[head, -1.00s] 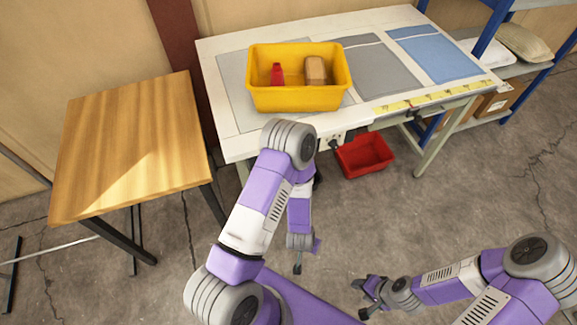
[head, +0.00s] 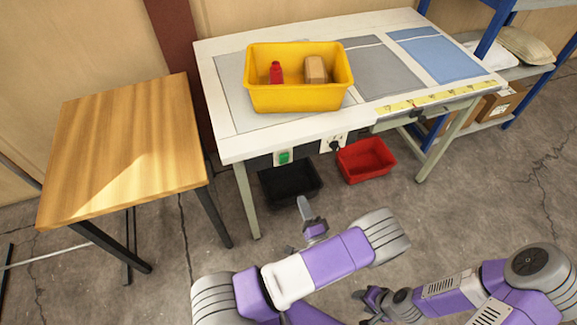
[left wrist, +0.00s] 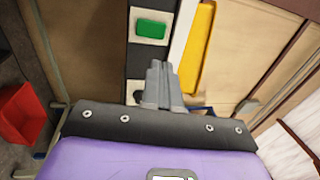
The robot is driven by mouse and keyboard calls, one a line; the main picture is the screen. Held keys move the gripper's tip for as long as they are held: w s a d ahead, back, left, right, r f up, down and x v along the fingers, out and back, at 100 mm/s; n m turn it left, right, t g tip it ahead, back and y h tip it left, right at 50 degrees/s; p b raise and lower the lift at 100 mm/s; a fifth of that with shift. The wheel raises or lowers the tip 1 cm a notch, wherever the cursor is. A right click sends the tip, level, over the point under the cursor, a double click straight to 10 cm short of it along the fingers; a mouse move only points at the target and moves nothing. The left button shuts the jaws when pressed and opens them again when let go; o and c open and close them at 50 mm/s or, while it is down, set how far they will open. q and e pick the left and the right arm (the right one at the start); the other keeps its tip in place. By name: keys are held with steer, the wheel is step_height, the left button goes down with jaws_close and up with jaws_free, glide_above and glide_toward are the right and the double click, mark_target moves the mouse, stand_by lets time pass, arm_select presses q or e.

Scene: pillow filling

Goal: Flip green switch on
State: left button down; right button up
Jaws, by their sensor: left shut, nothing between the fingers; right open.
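The green switch (head: 284,157) sits in a panel on the front edge of the white workbench (head: 231,145). It also shows in the left wrist view (left wrist: 150,29), beyond my fingertips. My left gripper (head: 303,204) is shut and empty, below and slightly right of the switch in the head view. In the left wrist view its closed fingers (left wrist: 157,68) point toward the switch panel, with a gap in the picture between tips and switch. My right gripper (head: 365,300) is open and empty at the lower right, away from the bench.
A yellow bin (head: 300,98) with a red bottle (head: 276,73) and a brown item (head: 315,69) stands on the bench. An outlet with a black plug (head: 334,144) is right of the switch. Black (head: 290,183) and red (head: 366,160) bins lie below. A wooden table (head: 125,140) stands left.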

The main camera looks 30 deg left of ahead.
mark_target(285, 158)
arm_select(q)
steer(key=b+x, duration=0.2)
steer(key=x, duration=1.2)
arm_select(e)
step_height(285, 158, down, 2)
steer(key=shift+f, duration=0.2)
